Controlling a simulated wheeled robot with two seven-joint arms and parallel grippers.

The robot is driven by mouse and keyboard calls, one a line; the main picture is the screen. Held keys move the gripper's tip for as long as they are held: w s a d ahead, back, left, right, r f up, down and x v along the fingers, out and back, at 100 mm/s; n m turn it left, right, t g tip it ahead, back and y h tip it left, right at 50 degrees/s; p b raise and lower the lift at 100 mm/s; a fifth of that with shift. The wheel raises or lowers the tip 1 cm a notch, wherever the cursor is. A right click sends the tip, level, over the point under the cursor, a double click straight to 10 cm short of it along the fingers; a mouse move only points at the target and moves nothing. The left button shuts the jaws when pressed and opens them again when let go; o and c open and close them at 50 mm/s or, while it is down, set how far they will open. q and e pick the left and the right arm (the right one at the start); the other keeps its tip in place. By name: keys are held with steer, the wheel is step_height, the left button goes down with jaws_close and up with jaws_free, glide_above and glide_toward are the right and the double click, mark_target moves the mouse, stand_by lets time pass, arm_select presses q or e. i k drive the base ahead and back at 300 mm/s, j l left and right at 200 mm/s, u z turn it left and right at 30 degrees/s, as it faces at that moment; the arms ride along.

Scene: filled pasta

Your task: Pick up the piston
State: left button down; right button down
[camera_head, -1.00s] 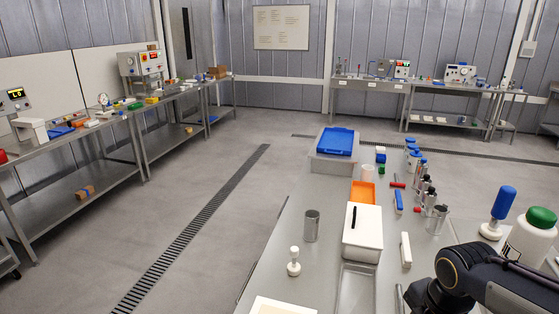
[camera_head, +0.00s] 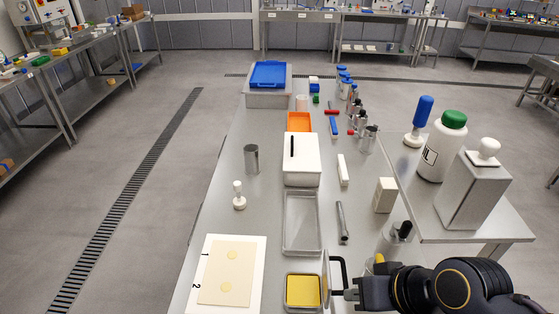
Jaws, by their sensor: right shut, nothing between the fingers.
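A small white knob-topped plunger (camera_head: 239,196) stands upright on the steel table, left of centre. A taller plunger with a blue handle and white foot (camera_head: 417,122) stands upright on the side shelf at right. I cannot tell which of these is the piston. My right gripper (camera_head: 351,294) comes in from the lower right, low over the table's near right part, well away from both. It is shut and empty, beside a black handle (camera_head: 339,271) on an upright plate; I cannot tell whether they touch. My left gripper is not in view.
A white board with a dough sheet (camera_head: 243,283) lies at front left. A yellow-filled tray (camera_head: 302,291), a steel tray (camera_head: 301,224) and a white box (camera_head: 301,162) line the middle. A white bottle (camera_head: 442,152) and a steel box (camera_head: 472,195) stand at right.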

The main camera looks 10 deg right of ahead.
mark_target(239, 203)
steer(key=k+l, duration=0.15)
steer(key=l, duration=0.25)
steer(key=k+l, duration=0.1)
steer(key=l, duration=0.25)
steer(key=k+l, duration=0.15)
steer(key=l, duration=0.25)
